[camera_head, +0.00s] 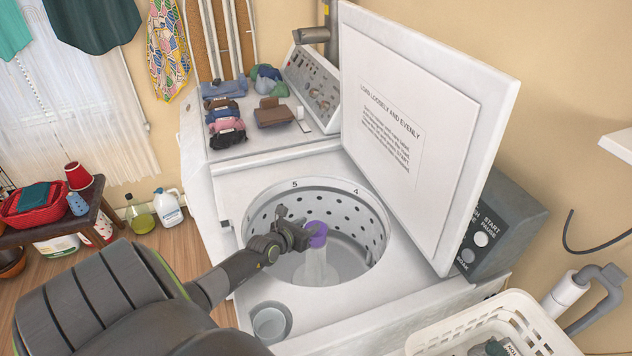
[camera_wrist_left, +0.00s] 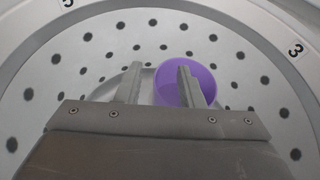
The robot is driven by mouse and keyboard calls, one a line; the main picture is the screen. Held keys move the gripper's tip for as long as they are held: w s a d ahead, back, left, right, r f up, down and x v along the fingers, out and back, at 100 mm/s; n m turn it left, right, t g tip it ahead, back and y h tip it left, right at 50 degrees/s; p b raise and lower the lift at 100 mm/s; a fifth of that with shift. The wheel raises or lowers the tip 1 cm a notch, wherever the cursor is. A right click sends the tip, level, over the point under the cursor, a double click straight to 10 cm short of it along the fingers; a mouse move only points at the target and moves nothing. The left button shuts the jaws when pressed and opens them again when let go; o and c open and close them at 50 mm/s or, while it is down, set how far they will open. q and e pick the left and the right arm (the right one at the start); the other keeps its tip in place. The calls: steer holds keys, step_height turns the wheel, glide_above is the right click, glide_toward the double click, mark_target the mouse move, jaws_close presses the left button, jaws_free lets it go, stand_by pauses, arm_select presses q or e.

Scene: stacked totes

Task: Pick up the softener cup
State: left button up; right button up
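The purple softener cup (camera_head: 318,236) sits on top of the pale central post inside the open washer drum. In the left wrist view, the purple cup (camera_wrist_left: 205,80) shows its round open mouth. My left gripper (camera_head: 296,229) is over the drum, close to the cup's left side. Its fingers (camera_wrist_left: 158,85) are apart with nothing clamped between them. In the wrist view the left finger is left of the cup and the right finger overlaps the cup's mouth. I cannot tell whether that finger is inside it or above it. My right gripper is out of view.
The drum rim (camera_head: 378,215) surrounds my left gripper. The raised lid (camera_head: 425,125) stands on the right. A small grey cup (camera_head: 269,322) sits in a recess at the washer's front corner. A white basket (camera_head: 540,325) is at lower right. Folded cloths (camera_head: 225,125) lie at the back left.

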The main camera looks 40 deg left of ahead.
arm_select(q)
steer(key=shift+c, duration=0.2)
jaws_close()
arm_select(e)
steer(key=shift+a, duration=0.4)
arm_select(q)
steer(key=shift+r, duration=0.15)
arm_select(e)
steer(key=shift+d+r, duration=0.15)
